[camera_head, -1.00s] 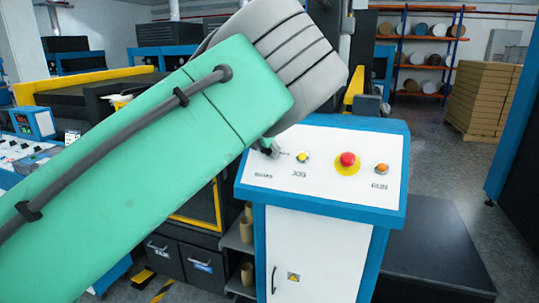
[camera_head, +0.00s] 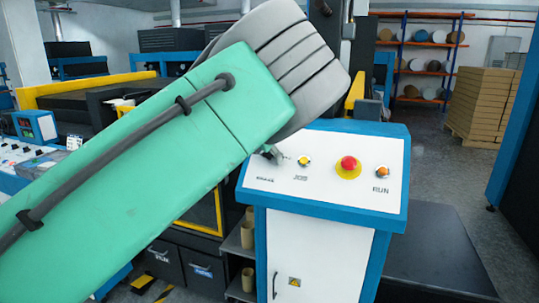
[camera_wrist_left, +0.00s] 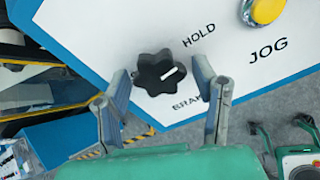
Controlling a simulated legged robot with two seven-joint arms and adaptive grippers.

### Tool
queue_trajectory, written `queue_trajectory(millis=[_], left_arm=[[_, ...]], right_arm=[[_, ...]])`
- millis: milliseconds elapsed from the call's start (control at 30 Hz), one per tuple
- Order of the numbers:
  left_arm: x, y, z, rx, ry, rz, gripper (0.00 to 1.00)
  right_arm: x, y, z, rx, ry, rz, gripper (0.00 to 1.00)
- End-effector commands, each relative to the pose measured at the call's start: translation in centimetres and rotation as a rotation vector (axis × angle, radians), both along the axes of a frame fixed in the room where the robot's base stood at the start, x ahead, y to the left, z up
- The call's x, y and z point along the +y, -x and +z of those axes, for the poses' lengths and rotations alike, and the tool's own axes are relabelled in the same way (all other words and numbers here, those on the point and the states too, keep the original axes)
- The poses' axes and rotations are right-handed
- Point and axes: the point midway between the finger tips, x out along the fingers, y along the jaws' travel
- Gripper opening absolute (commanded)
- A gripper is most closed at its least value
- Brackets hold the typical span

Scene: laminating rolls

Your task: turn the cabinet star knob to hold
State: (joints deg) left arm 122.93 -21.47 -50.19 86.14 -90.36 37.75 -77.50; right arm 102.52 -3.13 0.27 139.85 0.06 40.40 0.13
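The black star knob (camera_wrist_left: 154,74) sits on the sloped white panel in the left wrist view. Its white pointer line points right and slightly up, between the HOLD label (camera_wrist_left: 199,35) above and the partly covered BRAKE label (camera_wrist_left: 186,103) below. My left gripper (camera_wrist_left: 160,72) is open, with one finger on each side of the knob and visible gaps between. In the head view, my left gripper (camera_head: 272,153) is at the panel's left end, mostly behind my green forearm, and the knob is largely hidden. My right gripper is not in view.
The blue-edged control cabinet (camera_head: 318,240) also carries a yellow JOG button (camera_head: 304,161), a red button (camera_head: 348,164) on a yellow base and an orange RUN button (camera_head: 382,172). A dark platform (camera_head: 437,255) lies to its right. Stacked cardboard (camera_head: 485,100) stands farther back.

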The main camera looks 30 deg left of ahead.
Motion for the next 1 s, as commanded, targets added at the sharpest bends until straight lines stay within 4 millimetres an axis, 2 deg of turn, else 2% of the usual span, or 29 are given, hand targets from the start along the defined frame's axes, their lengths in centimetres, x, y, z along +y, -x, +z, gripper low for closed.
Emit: queue_trajectory(millis=[167, 267, 500, 700, 1000], left_arm=[[0.0, -0.2, 0.2, -0.001, 0.0, 0.0, 0.54], [0.0, -0.2, 1.3, -0.002, -0.002, -0.003, 0.54], [0.0, 0.0, 6.0, -0.004, -0.003, -0.001, 0.54], [0.0, 0.0, 8.9, -0.002, -0.001, -0.002, 0.54], [0.0, 0.1, 10.0, 0.0, 0.001, 0.001, 0.54]], right_arm=[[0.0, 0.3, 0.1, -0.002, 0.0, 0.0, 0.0], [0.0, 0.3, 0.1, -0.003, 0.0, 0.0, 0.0], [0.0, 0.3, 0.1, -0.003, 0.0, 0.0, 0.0], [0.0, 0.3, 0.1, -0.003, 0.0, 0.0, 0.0], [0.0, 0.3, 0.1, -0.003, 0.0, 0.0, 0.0]])
